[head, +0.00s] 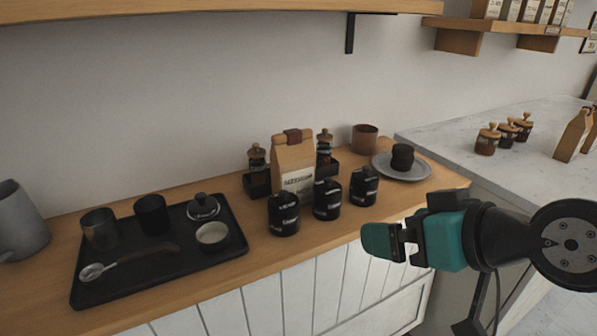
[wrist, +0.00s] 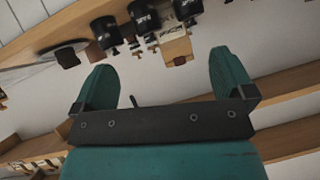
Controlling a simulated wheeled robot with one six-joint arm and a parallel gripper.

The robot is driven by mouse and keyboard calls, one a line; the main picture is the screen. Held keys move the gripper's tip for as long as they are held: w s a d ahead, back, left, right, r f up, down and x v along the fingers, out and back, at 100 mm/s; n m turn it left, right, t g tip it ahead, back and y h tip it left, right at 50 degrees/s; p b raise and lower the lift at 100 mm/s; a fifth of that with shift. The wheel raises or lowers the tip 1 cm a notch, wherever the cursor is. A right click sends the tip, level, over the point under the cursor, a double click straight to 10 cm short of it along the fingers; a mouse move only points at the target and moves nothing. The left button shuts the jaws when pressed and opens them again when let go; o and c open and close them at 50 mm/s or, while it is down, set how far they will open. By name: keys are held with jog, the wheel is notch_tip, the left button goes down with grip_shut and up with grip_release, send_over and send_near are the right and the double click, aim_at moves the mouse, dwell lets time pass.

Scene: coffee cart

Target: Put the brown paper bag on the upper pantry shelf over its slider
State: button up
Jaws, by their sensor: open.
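The brown paper bag (head: 294,158) stands upright on the wooden counter, with a folded top and a dark brown clip. Black jars in front hide its lower part. In the wrist view the bag (wrist: 175,47) appears upside down, beyond and between the fingers. My gripper (head: 384,241) is in front of the counter, right of the bag and apart from it. It is open and empty, and both teal fingers show in the wrist view (wrist: 165,85). A wooden shelf (head: 200,10) runs along the top of the head view. I cannot make out a slider.
Three black jars (head: 327,199) stand close before the bag, with grinders in dark holders beside it. A black tray (head: 160,255) with cups is at left. A grey plate (head: 416,168) and brown mug (head: 365,138) are at right. A wall shelf (head: 478,38) holds packets.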

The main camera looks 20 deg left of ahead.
jog(key=w+a+t+y, duration=0.2)
jog(key=a+t+y, duration=0.15)
jog(key=a, duration=0.25)
jog(key=n+t+p, duration=0.1)
jog(key=t+p, duration=0.1)
jog(key=p, duration=1)
send_near(297, 154)
jog(key=shift+y, duration=0.25)
jog(key=x, duration=0.4)
jog(key=shift+w+a+f, duration=0.1)
jog(key=p+x, duration=0.3)
jog(key=x, duration=0.2)
jog(key=shift+w, duration=0.1)
jog(key=shift+w+a+f, duration=0.15)
jog(key=shift+w+a, duration=0.1)
jog(key=c, duration=1.2)
